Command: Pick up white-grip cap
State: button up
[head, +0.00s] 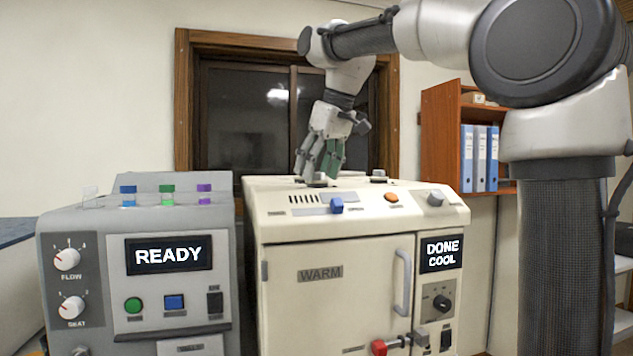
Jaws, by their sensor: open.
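My gripper (317,170) points down over the top of the cream machine (330,225), with its fingers apart. A small dark round cap with a pale top (318,181) sits on the machine top just under the fingertips. I cannot tell whether the fingers touch it. A second similar small cap (379,176) stands further right on the same top. No cap clearly shows a white grip at this size, so I cannot tell which one is the white-grip cap.
A blue knob (337,205), an orange button (391,197) and a grey knob (435,198) are on the cream machine's sloped front. A grey machine (90,225) with blue, green and purple capped pieces stands left. A shelf with binders (480,158) is behind right.

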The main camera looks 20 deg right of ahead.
jog(key=shift+f, duration=0.1)
jog(key=shift+c, duration=0.3)
jog(key=c, duration=0.7)
jog(key=shift+c, duration=0.2)
jog(key=shift+r, duration=0.25)
jog(key=shift+c, duration=1.2)
notch_tip(320, 180, up, 8)
jog(key=shift+r, duration=0.2)
grip_shut()
jog(key=shift+d, duration=0.2)
jog(key=shift+f, duration=3.2)
